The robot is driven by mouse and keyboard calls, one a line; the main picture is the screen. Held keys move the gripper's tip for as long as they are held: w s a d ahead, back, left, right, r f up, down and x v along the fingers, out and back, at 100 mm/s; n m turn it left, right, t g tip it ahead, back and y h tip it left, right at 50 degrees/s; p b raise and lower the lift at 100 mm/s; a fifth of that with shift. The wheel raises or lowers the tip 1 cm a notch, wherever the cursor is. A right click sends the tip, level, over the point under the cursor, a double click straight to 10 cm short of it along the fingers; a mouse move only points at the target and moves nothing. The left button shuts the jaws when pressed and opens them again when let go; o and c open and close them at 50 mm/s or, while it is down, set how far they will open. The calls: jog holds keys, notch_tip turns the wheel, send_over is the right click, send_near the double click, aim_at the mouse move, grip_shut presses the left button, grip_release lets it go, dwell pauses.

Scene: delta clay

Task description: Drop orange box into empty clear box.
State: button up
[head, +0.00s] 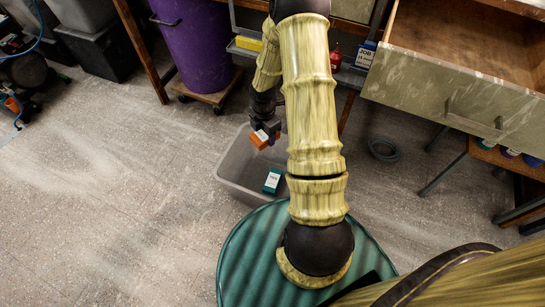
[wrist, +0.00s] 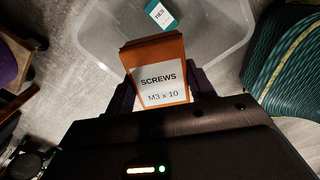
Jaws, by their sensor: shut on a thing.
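My gripper (head: 266,126) is shut on the orange box (wrist: 152,52), which bears a white label reading "SCREWS M3 x 10". In the head view the orange box (head: 261,138) hangs over the far part of a clear box (head: 229,172) on the floor. In the wrist view the clear box (wrist: 92,30) lies beyond and below the orange box. The clear box is not empty: a teal box (head: 272,181) with a white label lies inside it, also visible in the wrist view (wrist: 158,14). My arm hides the clear box's right side in the head view.
A purple bin (head: 197,45) on a wooden dolly stands behind to the left. An open wooden drawer (head: 450,95) juts out at right. A dark coil (head: 383,149) lies on the floor right of my arm.

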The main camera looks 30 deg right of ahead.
notch_tip(320, 180, down, 10)
jog(key=d+n+b, duration=0.2)
jog(key=n+b, duration=0.2)
jog(key=b, duration=0.4)
jog(key=shift+s+d+f+n, duration=0.15)
jog(key=shift+s+d+n, duration=0.05)
jog(key=shift+s+n, duration=0.15)
notch_tip(320, 180, down, 6)
jog(key=b, duration=0.6)
jog(key=shift+b, duration=0.4)
jog(key=o, duration=1.2)
